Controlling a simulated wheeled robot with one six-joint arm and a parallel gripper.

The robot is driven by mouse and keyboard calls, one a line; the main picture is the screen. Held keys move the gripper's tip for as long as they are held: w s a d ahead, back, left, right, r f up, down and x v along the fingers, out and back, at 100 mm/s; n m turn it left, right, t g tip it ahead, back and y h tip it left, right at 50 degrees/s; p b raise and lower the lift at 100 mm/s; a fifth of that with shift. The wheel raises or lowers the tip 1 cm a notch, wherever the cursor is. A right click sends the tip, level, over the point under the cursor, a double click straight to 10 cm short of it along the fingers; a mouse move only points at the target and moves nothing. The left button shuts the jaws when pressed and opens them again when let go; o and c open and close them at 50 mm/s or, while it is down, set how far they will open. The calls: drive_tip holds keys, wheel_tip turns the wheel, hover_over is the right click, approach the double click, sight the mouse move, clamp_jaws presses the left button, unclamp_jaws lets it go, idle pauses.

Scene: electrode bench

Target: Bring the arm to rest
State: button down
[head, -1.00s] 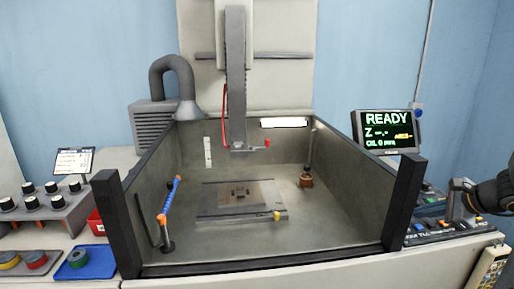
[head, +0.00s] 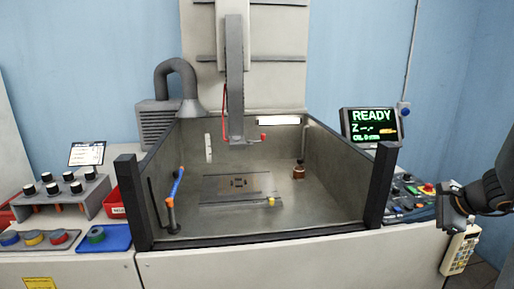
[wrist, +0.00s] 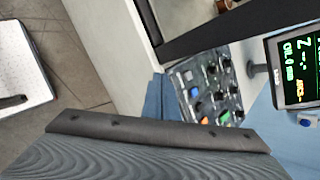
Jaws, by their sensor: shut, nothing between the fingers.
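My gripper (head: 447,215) is at the right of the head view, beside the machine's control panel (head: 408,198) and above the handheld pendant (head: 459,250). It is shut and empty. My dark arm comes in from the right edge. In the wrist view a dark ridged part of my gripper (wrist: 150,150) fills the bottom, with the control panel (wrist: 205,90) beyond it. Whether my gripper touches the panel or the pendant cannot be told.
The open machine tank (head: 345,180) stands in the middle, with its head (head: 236,85) above. The screen (head: 370,127) reads READY. A button rack (head: 65,195), a red bin (head: 115,202) and a blue tray (head: 104,238) are at left. Floor (wrist: 60,65) shows in the wrist view.

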drive_tip(key=s+a+f+n+g+h, duration=0.1)
drive_tip(key=s+a+n, duration=0.4)
drive_tip(key=a, duration=0.5)
drive_tip(key=s+a+f+n+g+h+b, duration=0.1)
drive_tip(key=s+a+n+g, duration=0.2)
drive_tip(key=a+n, duration=0.6)
drive_tip(key=s+a+f+n+g+h+b, duration=0.1)
drive_tip(key=s+a+f+n+g, duration=0.1)
drive_tip(key=s+a+n, duration=0.4)
drive_tip(key=shift+s+a+n+g, duration=0.35)
drive_tip(key=shift+a+n, duration=0.85)
drive_tip(key=shift+a, duration=1.15)
